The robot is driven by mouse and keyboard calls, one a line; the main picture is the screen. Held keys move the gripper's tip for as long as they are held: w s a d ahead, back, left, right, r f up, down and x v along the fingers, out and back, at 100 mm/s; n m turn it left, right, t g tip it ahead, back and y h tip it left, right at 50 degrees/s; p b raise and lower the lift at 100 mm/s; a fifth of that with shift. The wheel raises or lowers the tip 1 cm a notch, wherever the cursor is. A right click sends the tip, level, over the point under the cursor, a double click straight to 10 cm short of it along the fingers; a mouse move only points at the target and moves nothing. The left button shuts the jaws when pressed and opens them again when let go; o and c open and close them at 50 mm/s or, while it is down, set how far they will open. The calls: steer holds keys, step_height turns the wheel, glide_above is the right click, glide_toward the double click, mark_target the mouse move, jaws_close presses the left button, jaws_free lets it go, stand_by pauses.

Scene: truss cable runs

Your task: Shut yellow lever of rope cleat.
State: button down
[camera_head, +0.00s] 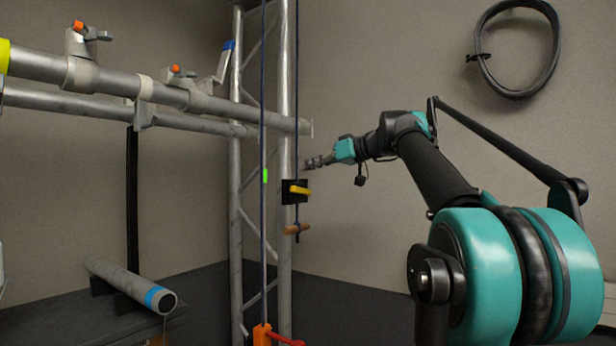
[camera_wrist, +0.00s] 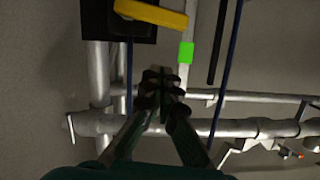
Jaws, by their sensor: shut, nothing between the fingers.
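The rope cleat is a black block (camera_head: 290,197) on the upright truss post, with a yellow lever (camera_head: 300,190) sticking out to the right. In the wrist view the yellow lever (camera_wrist: 150,13) is at the top, in front of the black cleat block (camera_wrist: 112,22). A dark rope (camera_head: 297,120) runs down to the cleat. My gripper (camera_head: 308,164) is shut and empty, above and slightly right of the lever in the head view. In the wrist view my gripper (camera_wrist: 162,82) is below the lever in the picture, apart from it.
A wooden toggle (camera_head: 297,229) is under the cleat. Horizontal pipes (camera_head: 190,100) with clamps extend left. A coiled cable (camera_head: 517,50) hangs on the wall. The space right of the cleat is clear.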

steer(key=v, duration=0.8)
steer(key=shift+s, duration=0.2)
steer(key=shift+d, duration=0.1)
